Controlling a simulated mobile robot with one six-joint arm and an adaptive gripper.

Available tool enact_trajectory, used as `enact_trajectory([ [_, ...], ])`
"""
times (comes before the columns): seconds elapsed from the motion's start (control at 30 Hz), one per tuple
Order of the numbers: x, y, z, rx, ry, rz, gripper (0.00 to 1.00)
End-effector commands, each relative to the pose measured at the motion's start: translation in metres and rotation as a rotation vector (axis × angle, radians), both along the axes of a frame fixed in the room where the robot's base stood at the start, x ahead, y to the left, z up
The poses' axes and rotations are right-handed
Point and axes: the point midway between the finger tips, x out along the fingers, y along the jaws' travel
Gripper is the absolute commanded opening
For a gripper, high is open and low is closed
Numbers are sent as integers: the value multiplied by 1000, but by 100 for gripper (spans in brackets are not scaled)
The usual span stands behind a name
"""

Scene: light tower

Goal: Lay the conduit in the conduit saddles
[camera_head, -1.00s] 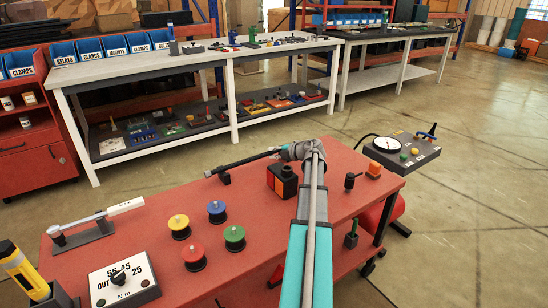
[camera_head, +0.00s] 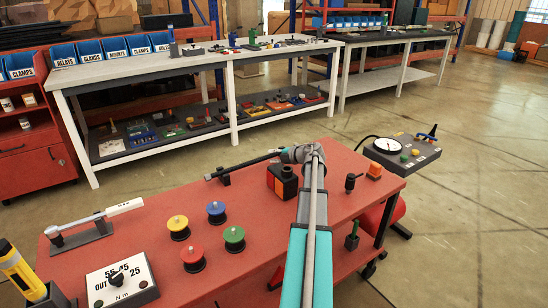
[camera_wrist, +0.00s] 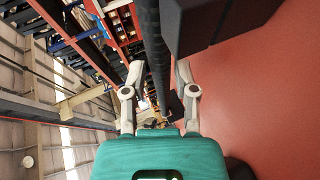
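The conduit (camera_head: 245,164), a thin dark rod, lies along the far side of the red table. Its left part passes at a black saddle (camera_head: 224,178); I cannot tell how deep it sits there. Its right end is hidden by my gripper (camera_head: 291,153). In the wrist view the conduit (camera_wrist: 152,45) runs between the two fingers of my gripper (camera_wrist: 159,75). Narrow gaps show on both sides, so the fingers look open around it. A small dark block (camera_wrist: 175,104), perhaps a saddle, shows beyond the right finger. Any other saddle is hidden.
A black and orange block (camera_head: 283,181) stands close to the gripper; its dark side (camera_wrist: 215,22) fills the upper right wrist view.

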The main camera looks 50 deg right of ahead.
Motion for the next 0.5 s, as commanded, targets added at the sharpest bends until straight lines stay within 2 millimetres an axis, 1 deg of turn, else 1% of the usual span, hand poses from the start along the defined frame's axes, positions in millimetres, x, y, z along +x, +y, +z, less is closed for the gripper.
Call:
enact_trajectory([
  [0.03,0,0,0,0,0,0,55],
  [0.07,0,0,0,0,0,0,60],
  [0.5,0,0,1,0,0,0,60],
])
